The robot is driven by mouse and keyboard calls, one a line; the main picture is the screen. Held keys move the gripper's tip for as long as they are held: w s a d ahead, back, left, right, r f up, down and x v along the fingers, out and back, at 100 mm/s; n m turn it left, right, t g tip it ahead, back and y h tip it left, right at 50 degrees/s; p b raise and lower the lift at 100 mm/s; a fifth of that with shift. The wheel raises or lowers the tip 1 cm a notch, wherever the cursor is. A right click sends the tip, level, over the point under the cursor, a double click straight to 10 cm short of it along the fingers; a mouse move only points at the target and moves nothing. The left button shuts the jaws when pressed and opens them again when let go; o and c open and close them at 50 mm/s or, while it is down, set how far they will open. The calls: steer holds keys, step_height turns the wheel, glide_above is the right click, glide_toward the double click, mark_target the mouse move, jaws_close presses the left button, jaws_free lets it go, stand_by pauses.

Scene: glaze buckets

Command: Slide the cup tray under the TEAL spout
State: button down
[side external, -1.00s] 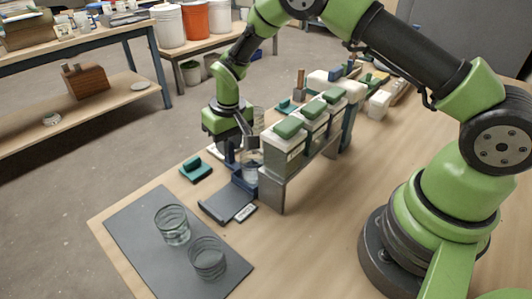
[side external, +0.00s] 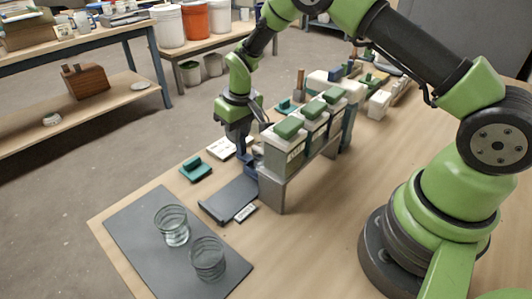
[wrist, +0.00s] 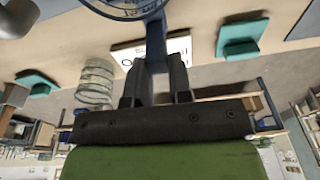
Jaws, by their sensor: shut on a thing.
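The cup tray (side external: 250,168) is dark blue and sits low beside the near end of the bucket stand, mostly hidden by the buckets and my gripper. My gripper (side external: 243,146) is shut on the tray's upright blue handle. In the wrist view the handle (wrist: 157,48) stands between my fingers (wrist: 157,75), and part of a round rim shows beyond it at the top edge. The glaze buckets (side external: 284,155) stand in a row on a grey metal stand (side external: 272,192), with green blocks on top. I cannot make out the spouts or tell which is teal.
A dark grey flat track (side external: 228,198) with a small label lies at the stand's near end. Two clear glasses (side external: 172,226) stand on a dark mat (side external: 135,232). A teal block (side external: 196,169) and a white card (side external: 221,148) lie left of the track.

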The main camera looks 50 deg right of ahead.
steer(key=c, duration=1.9)
jaws_free()
steer(key=shift+n+g, duration=0.3)
steer(key=shift+s+d+f, duration=0.15)
steer(key=shift+s+d, duration=0.05)
steer(key=shift+d, duration=0.65)
steer(key=shift+s+d+f, duration=0.15)
steer(key=shift+d, duration=0.65)
steer(key=shift+s+d+f, duration=0.15)
steer(key=shift+s+d, duration=0.05)
steer(key=shift+d, duration=0.65)
steer(key=shift+o, duration=0.3)
steer(key=shift+d, duration=0.2)
steer(key=o, duration=0.8)
steer(key=shift+w+a+r, duration=0.1)
steer(key=shift+r, duration=3.55)
